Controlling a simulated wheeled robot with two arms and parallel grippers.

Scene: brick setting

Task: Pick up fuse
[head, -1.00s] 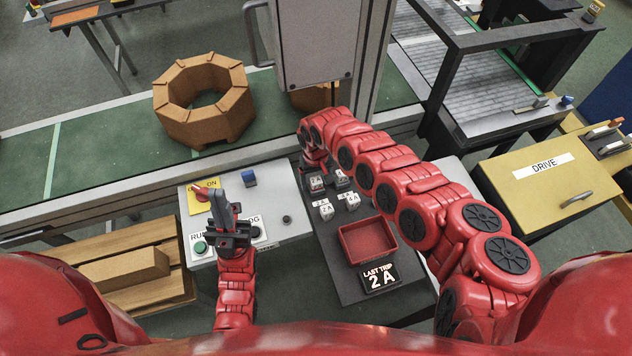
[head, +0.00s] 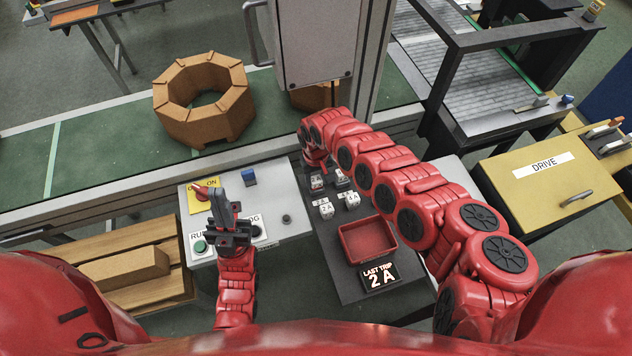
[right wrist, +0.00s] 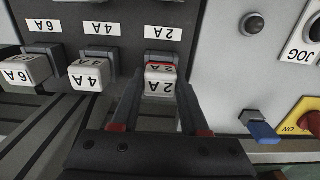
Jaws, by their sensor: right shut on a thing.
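In the right wrist view, a white fuse marked 2 A (right wrist: 159,83) sits between the two fingers of my right gripper (right wrist: 160,98), which is shut on it. The fuse is at the dark holder under the 2 A label; I cannot tell how deep it sits. A red edge shows along its top. In the head view, the right gripper is mostly hidden by my own arm, above the dark fuse panel. My left gripper (head: 229,208) is above the grey control box, apart from the fuses. Its finger gap is not clear.
White fuses marked 4 A (right wrist: 88,75) and 6 A (right wrist: 27,71) sit beside the held one. An empty red tray (head: 350,246) and a LAST TRIP 2 A display (head: 379,277) are nearer me. A blue switch (right wrist: 262,129) and yellow-backed ON switch (right wrist: 303,117) lie right.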

